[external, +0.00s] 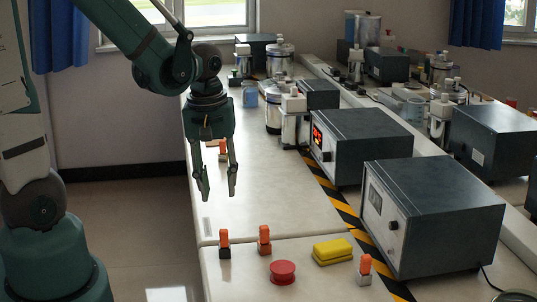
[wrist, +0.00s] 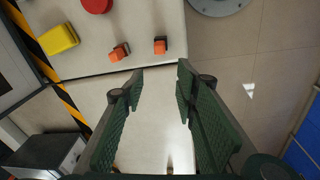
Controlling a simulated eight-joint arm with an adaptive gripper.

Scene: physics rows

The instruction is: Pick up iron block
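Several small blocks with orange tops stand on the white bench; none is labelled, so I cannot tell for sure which is iron. A dark-based block (external: 224,243) stands near the bench's left edge; it also shows in the wrist view (wrist: 160,46). A brownish-based block (external: 264,240) stands to its right, also in the wrist view (wrist: 119,52). A pale-based block (external: 364,270) stands further right. Another block (external: 222,155) is partly hidden behind my fingers. My gripper (external: 218,193) is open, empty and pointing down above the bench; its spread fingers fill the wrist view (wrist: 160,70).
A red disc (external: 283,272) and a yellow block (external: 332,251) lie near the orange-topped blocks. Grey instrument boxes (external: 435,215) stand to the right beyond a black-and-yellow stripe (external: 336,203). The bench's left edge drops to the floor. Bare bench lies around the gripper.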

